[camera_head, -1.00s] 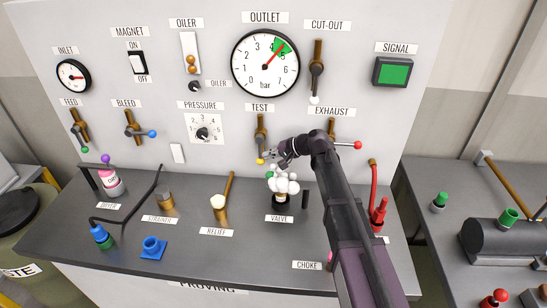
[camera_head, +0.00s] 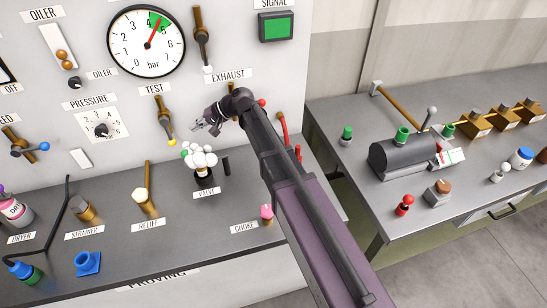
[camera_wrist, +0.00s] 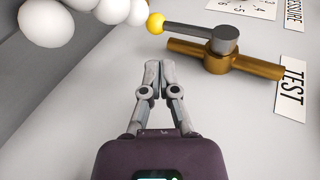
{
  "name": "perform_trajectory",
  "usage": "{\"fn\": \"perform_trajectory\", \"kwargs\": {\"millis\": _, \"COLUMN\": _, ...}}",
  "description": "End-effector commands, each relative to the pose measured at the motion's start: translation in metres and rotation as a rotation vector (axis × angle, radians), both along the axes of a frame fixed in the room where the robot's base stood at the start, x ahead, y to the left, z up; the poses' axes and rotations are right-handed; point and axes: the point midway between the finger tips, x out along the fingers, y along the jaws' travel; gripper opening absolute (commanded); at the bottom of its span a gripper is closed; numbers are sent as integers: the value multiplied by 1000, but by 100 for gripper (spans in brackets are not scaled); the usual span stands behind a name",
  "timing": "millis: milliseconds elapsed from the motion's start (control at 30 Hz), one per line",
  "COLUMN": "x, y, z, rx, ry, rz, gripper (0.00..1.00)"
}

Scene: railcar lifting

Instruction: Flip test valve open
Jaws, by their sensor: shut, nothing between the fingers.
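The test valve (camera_head: 165,113) is a brass pipe piece on the white panel under the TEST label, with a grey lever ending in a yellow ball (camera_head: 172,142). The lever points down along the pipe in the head view. In the wrist view the brass body (camera_wrist: 240,62) and the yellow knob (camera_wrist: 156,23) lie ahead of my gripper. My gripper (camera_head: 196,127) is right of the yellow ball, apart from it. In the wrist view its fingers (camera_wrist: 158,68) are shut together and empty, with their tips short of the knob.
A cluster of white balls on the VALVE stand (camera_head: 200,158) is just below my gripper. The exhaust valve (camera_head: 233,95) is behind my arm. The cut-out valve (camera_head: 201,35) is above. The gauge (camera_head: 147,41) reads near 5, in its green zone.

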Motion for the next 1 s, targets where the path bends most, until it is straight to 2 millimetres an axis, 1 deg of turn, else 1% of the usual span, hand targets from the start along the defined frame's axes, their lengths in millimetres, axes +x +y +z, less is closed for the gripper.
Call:
{"fn": "perform_trajectory", "kwargs": {"millis": 33, "x": 0, "y": -8, "z": 8, "rx": 0, "ry": 0, "rz": -2, "gripper": 0}}
{"fn": "perform_trajectory", "kwargs": {"millis": 600, "x": 3, "y": -77, "z": 48, "rx": 0, "ry": 0, "rz": -4, "gripper": 0}}
{"fn": "perform_trajectory", "kwargs": {"millis": 700, "x": -4, "y": -86, "z": 34, "rx": -34, "ry": -7, "rz": -2, "gripper": 0}}
{"fn": "perform_trajectory", "kwargs": {"millis": 1000, "x": -18, "y": -116, "z": 8, "rx": -140, "ry": -26, "rz": -7, "gripper": 0}}
